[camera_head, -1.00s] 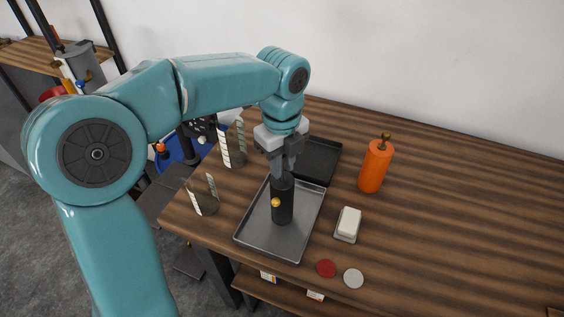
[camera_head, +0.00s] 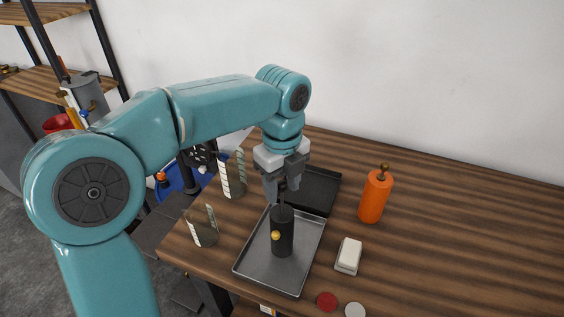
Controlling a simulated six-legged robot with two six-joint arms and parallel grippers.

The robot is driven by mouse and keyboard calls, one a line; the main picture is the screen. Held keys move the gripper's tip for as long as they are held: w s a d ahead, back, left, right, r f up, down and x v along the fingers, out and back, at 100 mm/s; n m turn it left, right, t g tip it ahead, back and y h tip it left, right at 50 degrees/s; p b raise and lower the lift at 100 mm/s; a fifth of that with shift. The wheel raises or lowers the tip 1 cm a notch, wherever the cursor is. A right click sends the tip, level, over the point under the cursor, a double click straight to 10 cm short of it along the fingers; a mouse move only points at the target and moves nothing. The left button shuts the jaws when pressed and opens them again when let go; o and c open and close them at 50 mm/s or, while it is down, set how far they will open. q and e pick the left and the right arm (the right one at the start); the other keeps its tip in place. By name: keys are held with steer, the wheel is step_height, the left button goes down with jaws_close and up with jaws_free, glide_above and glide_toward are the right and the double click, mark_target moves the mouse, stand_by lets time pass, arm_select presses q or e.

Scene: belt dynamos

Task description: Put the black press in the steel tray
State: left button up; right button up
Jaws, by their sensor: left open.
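The black press (camera_head: 282,234) is a dark upright cylinder with a gold knob low on its side. It stands in the steel tray (camera_head: 305,262), a shallow grey metal tray near the table's left edge. My left gripper (camera_head: 283,196) points down just above the press, with its fingers open around a thin dark part at the top. Whether the fingers touch that part cannot be told. The right gripper is not in view.
A black tray (camera_head: 322,190) lies behind the steel tray. An orange press (camera_head: 375,198) and a white block (camera_head: 349,254) stand to the right. Two clear glasses (camera_head: 204,227) (camera_head: 233,176) stand left. Red (camera_head: 327,300) and pale discs (camera_head: 355,310) lie in front. The table's right side is clear.

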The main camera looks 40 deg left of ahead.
arm_select(q)
step_height(320, 180, up, 9)
steer(key=shift+r+p, duration=0.1)
steer(key=shift+p, duration=0.45)
